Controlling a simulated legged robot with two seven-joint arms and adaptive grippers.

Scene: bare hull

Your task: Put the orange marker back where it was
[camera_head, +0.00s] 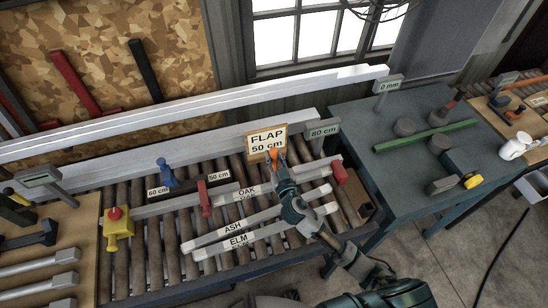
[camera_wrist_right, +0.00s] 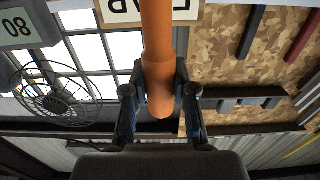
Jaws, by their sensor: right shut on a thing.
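The orange marker (camera_head: 273,153) is held upright in my right gripper (camera_head: 279,172), in front of the lower part of the "FLAP 50 cm" sign (camera_head: 259,139). In the right wrist view, the orange marker (camera_wrist_right: 157,45) stands between the two dark fingers of my right gripper (camera_wrist_right: 160,105), which are shut on it. Its rounded end points toward the wrist, and the sign (camera_wrist_right: 120,10) shows behind it. I cannot tell whether the marker touches the sign. My left gripper is out of view.
Below is a roller bed (camera_head: 148,262) with strips labelled OAK (camera_head: 240,195), ASH (camera_head: 222,233) and ELM (camera_head: 255,233). A blue-grey table (camera_head: 400,170) stands right.

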